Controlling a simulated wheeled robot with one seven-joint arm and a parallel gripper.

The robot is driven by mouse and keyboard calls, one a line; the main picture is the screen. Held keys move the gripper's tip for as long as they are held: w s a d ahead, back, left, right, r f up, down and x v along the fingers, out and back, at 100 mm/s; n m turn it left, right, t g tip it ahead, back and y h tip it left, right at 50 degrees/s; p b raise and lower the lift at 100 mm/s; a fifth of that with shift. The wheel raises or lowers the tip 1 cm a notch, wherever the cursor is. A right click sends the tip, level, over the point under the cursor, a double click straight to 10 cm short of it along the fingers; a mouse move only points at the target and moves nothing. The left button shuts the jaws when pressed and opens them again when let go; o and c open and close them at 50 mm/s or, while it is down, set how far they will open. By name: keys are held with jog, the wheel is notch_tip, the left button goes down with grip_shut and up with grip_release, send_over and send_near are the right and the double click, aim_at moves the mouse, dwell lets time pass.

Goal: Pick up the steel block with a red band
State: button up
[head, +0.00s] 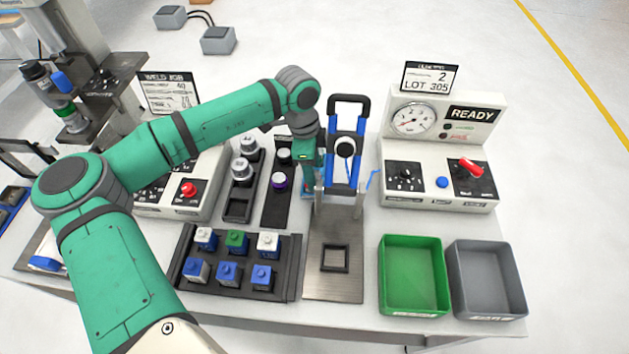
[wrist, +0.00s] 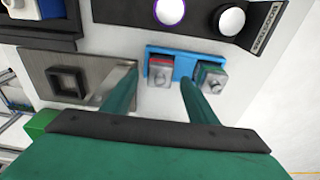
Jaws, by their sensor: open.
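In the wrist view, the steel block with a red band (wrist: 160,73) sits in the left part of a small blue holder (wrist: 183,66). A second steel block with a green band (wrist: 211,78) sits in the right part. My gripper (wrist: 160,79) is open, and its two green fingers show on either side of the red-banded block. The right finger lies between the two blocks. I cannot tell how far the fingertips are above the holder, or whether they touch anything.
The clamp fixture (head: 334,270) with blue uprights stands close to my gripper. A tray of capped blocks (head: 215,288), dark racks, a READY gauge panel (head: 440,165), a green bin (head: 412,306) and a grey bin (head: 487,309) surround it.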

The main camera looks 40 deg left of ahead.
jog(key=shift+s+a+f, duration=0.1)
jog(key=shift+s+f, duration=0.05)
jog(key=shift+f, duration=1.35)
grip_shut()
jog(key=shift+r, duration=0.1)
